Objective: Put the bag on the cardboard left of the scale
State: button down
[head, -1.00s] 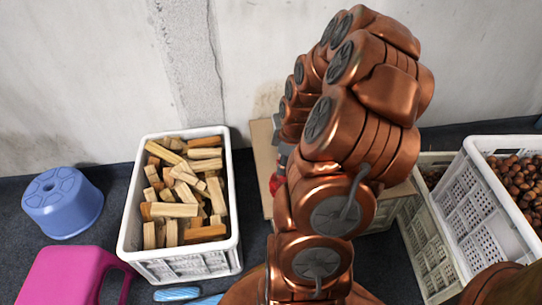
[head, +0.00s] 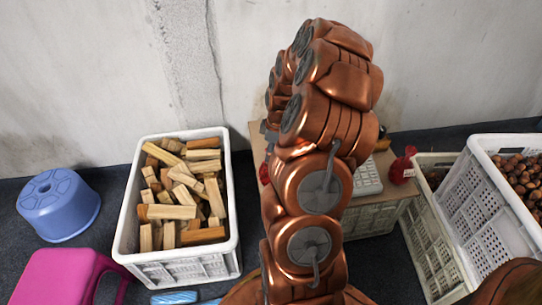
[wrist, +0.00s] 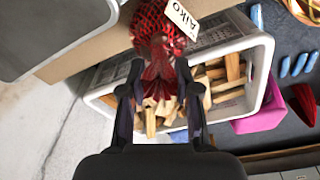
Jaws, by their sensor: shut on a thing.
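A red mesh bag (wrist: 157,25) with a white tag hangs from my gripper (wrist: 157,78) in the wrist view. The gripper is shut on its gathered red neck. A sliver of the bag (head: 264,173) shows left of my arm in the head view. The cardboard (head: 258,148) is a tan top by the wall, largely hidden by my arm; its edge (wrist: 95,52) shows beside the bag in the wrist view. The scale (head: 368,178) shows its keypad right of my arm; the rest is hidden. Whether the bag touches the cardboard I cannot tell.
Another red bag (head: 403,168) sits at the cardboard's right end. A white crate of wood blocks (head: 232,215) stands left of the cardboard. Crates with chestnuts (head: 520,190) stand right. A blue stool (head: 58,205) and pink stool (head: 65,275) are at left.

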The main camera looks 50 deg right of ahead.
jog(key=shift+f, duration=0.55)
jog(key=c, duration=0.8)
grip_release()
